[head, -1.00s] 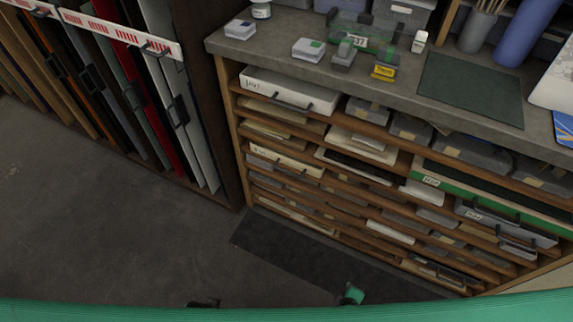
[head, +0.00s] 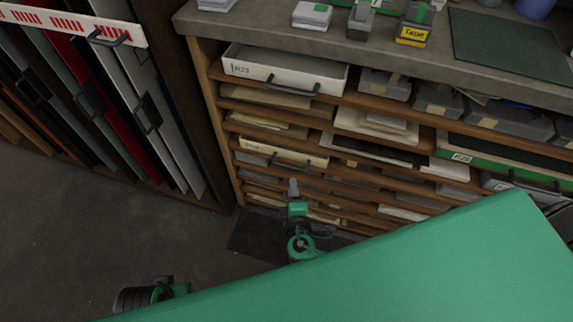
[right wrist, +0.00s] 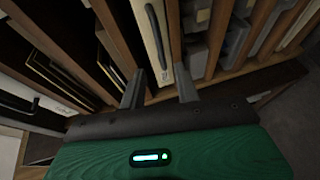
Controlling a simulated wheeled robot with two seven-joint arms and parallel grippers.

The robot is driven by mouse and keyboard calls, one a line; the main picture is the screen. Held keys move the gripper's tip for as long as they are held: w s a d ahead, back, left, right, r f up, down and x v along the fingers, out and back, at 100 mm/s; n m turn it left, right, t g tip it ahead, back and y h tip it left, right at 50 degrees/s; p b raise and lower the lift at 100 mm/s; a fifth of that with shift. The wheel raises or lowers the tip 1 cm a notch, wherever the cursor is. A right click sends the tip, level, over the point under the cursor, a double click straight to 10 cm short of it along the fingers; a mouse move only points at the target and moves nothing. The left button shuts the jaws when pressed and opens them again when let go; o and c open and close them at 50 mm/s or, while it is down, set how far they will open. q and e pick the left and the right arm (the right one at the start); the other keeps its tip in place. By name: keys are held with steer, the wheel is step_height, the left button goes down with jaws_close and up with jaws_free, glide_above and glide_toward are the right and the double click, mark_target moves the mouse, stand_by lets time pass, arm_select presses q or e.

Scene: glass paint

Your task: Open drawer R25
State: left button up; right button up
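A cream drawer front (head: 281,150) with a dark bar handle sits in the left column of the wooden cabinet; its label is too small to read, so I cannot confirm it is R25. It looks closed. My right gripper (head: 293,186) is just below and in front of it. In the right wrist view a cream drawer front (right wrist: 151,28) with a dark handle (right wrist: 157,36) lies ahead, and the open right gripper (right wrist: 159,82) has its empty fingers apart near one end of it. My left gripper is not clearly visible.
Drawer R23 (head: 248,68), white, is higher in the same column. A green drawer front (head: 475,160) is to the right. The counter (head: 270,28) overhangs, with boxes and tape on it. Upright panels (head: 110,105) stand in a rack at left. The floor (head: 70,230) there is clear.

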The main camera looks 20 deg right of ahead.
mark_target(289, 166)
steer(key=x, duration=1)
steer(key=shift+w+d+f, duration=0.1)
jaws_close()
